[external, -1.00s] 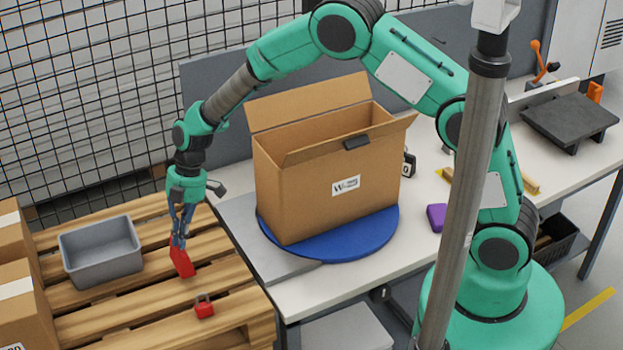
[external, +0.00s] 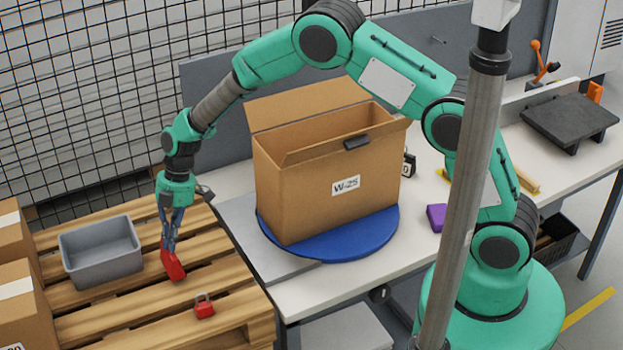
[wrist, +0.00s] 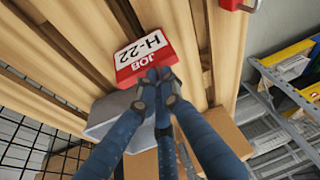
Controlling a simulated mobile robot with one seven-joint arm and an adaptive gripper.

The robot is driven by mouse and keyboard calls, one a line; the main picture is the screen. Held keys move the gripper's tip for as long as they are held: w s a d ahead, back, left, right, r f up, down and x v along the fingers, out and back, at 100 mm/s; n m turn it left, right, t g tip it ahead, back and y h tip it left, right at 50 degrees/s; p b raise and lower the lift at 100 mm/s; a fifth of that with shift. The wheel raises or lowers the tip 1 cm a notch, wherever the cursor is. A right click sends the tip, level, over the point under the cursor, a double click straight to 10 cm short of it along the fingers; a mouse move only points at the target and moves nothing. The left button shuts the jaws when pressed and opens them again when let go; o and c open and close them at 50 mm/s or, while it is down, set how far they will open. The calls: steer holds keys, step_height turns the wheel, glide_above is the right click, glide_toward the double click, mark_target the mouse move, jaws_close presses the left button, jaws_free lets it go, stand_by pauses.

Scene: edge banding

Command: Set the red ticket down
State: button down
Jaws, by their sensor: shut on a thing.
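My gripper (external: 168,250) is shut on the red ticket (external: 173,266), low over the wooden pallet (external: 205,265). The ticket hangs tilted in the external view. I cannot tell whether its lower edge touches the slats.
A grey bin (external: 100,252) stands on the pallet left of my gripper. A small red padlock-like piece (external: 204,306) lies to the front right. A carton (external: 330,175) stands on a blue turntable (external: 330,240) on the bench. Pallet slats around the ticket are bare.

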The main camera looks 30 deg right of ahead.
steer(key=shift+f, duration=0.7)
steer(key=shift+f, duration=0.15)
steer(key=c, duration=1.9)
jaws_free()
steer(key=v, duration=1.2)
steer(key=shift+r, duration=0.2)
